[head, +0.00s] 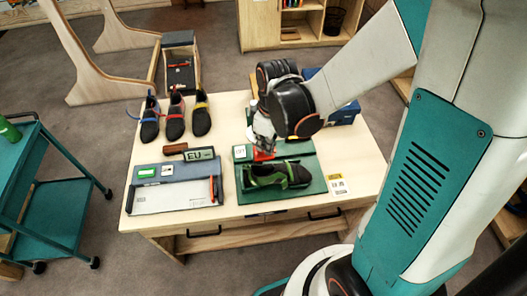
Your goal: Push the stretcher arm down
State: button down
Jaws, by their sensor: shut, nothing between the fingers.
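A green and black climbing shoe (272,176) lies on a dark green board (308,193) on the wooden table. My gripper (263,148) is above the board, just behind the shoe, with its fingers pointing down and closed. A small red part (263,156) shows right under the fingertips; it may be the end of the stretcher arm. I cannot tell whether the fingers touch it. My wrist and forearm hide the back of the board, so the rest of the stretcher is not clear.
Several climbing shoes (175,118) stand at the table's back left. A sign reading EU (199,154) and a grey and white measuring board (173,196) lie left of the green board. A dark blue box (345,114) is behind my wrist. A teal cart (60,215) stands left.

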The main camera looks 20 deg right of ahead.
notch_tip(320, 180, down, 14)
jog(key=s+d+b, duration=0.2)
jog(key=b, duration=1.1)
dwell(0.3)
jog(key=shift+s, duration=0.1)
jog(key=shift+r, duration=0.1)
notch_tip(320, 180, up, 12)
jog(key=s, duration=0.1)
jog(key=shift+d, duration=0.35)
jog(key=shift+s+b, duration=0.1)
jog(key=shift+b, duration=0.2)
